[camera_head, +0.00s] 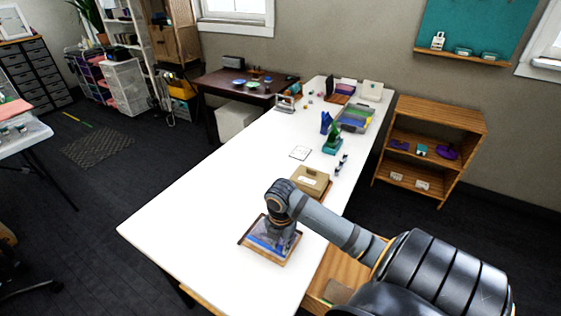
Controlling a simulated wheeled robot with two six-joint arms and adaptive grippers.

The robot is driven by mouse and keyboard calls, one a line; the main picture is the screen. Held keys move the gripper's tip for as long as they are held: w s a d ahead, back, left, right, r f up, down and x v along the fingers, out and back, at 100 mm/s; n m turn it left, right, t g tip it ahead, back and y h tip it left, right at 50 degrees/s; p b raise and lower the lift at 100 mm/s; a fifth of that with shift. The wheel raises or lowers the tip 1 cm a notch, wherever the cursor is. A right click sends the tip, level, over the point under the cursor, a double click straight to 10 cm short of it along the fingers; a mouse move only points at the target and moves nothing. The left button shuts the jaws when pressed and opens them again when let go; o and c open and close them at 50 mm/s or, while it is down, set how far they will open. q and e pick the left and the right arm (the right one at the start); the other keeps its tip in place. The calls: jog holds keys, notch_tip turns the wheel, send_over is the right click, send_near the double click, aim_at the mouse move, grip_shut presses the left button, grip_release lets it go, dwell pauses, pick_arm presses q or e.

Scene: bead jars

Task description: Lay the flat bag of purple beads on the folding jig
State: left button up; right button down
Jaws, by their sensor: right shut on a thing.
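My right arm comes in from the lower right, and its gripper (274,240) points down over a flat wooden-rimmed piece (290,258) on the white table, which looks like the folding jig. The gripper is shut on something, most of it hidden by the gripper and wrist. A flat bluish-purple patch (262,240) shows beside the fingers, within the wooden rim. It may be the bag of purple beads, but I cannot tell bag from jig surface, or whether it touches the jig. My left gripper is not in view.
A tan box (311,181) stands just behind the jig on the white table (190,222). The table's left front is clear. A wooden shelf (437,113) stands right.

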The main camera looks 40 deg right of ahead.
jog(key=shift+f, duration=0.7)
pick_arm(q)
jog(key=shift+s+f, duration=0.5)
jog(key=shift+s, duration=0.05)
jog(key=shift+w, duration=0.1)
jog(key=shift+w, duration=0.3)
pick_arm(e)
jog(key=c, duration=1.1)
grip_release()
jog(key=shift+f, duration=0.1)
jog(key=shift+c, duration=0.2)
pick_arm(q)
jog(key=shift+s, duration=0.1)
pick_arm(e)
notch_tip(320, 180, up, 12)
